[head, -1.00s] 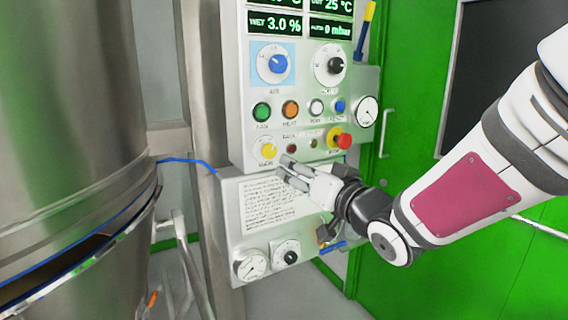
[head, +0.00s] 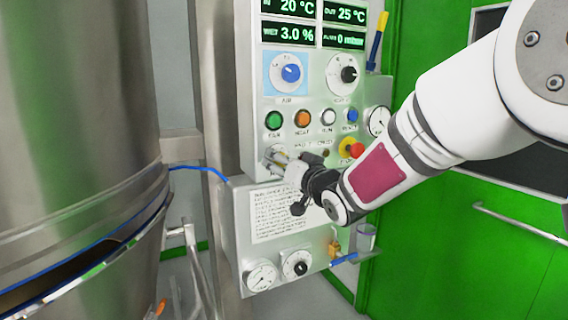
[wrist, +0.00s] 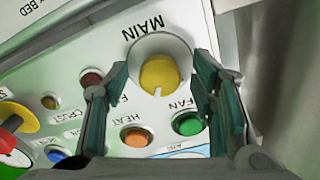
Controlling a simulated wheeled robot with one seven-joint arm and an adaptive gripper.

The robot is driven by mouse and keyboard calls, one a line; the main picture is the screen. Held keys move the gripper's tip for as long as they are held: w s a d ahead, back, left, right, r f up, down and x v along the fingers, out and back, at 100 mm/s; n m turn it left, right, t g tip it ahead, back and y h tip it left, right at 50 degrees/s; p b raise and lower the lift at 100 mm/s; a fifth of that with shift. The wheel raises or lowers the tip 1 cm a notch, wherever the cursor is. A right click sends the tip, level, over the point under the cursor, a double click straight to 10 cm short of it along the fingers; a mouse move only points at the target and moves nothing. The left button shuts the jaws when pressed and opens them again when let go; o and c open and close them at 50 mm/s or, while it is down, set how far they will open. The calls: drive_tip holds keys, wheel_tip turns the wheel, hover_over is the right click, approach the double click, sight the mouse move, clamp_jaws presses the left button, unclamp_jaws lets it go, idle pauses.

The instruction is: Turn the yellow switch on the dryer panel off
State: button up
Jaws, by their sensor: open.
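The yellow switch (wrist: 158,75) is a round knob on a pale dial marked MAIN on the dryer panel (head: 310,95). In the wrist view its white mark points down the picture, towards the side with the FAN and HEAT buttons. My gripper (head: 274,156) is open at the panel's lower left corner. In the wrist view, its two fingers stand on either side of the knob, with a gap on each side. Whether they touch the dial plate I cannot tell. In the head view my fingers cover most of the switch.
Close by are the green FAN button (wrist: 188,124) and the orange HEAT button (wrist: 136,137). A red emergency knob (head: 354,149) lies to the right. A printed notice (head: 290,212) and gauges (head: 262,277) are below. A large steel vessel (head: 75,120) stands left.

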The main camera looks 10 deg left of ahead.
drive_tip(key=c, duration=1.1)
drive_tip(key=shift+c, duration=0.2)
drive_tip(key=shift+n+b, duration=0.3)
drive_tip(key=shift+b, duration=0.15)
drive_tip(key=shift+n+b, duration=5.6)
drive_tip(key=shift+b, duration=0.15)
